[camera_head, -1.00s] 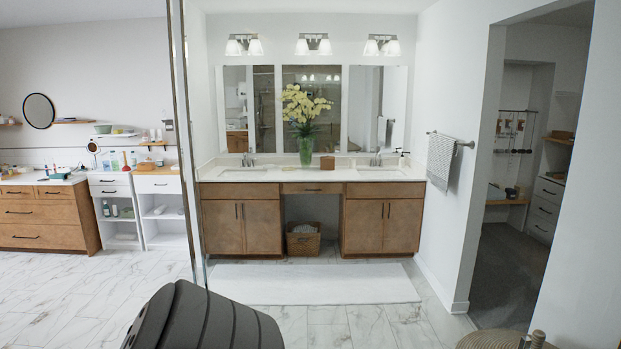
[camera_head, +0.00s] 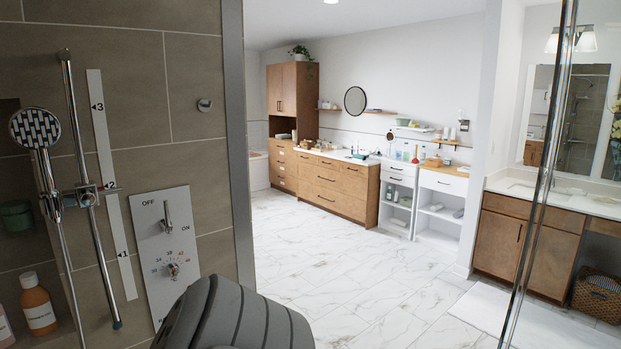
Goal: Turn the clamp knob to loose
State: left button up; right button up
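A chrome clamp (camera_head: 86,196) sits on a vertical shower rail (camera_head: 84,150) on the tiled wall at the left. A round knob shows at its front, but its setting is too small to read. A hand shower (camera_head: 35,130) with a patterned face hangs upright beside the rail, to the left of the clamp. A pale scale strip (camera_head: 102,130) marked with a 3 runs along the rail, and a lower strip (camera_head: 121,245) is marked with what looks like a 1. Neither of my grippers is in view.
A control panel (camera_head: 165,225) with an OFF/ON lever and a temperature dial is right of the rail. An orange bottle (camera_head: 38,305) stands at the lower left. A glass panel's metal edge (camera_head: 541,180) stands at the right. The marble floor (camera_head: 350,260) between is open.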

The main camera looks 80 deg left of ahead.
aim_at(87, 198)
jog(key=u, duration=3.8)
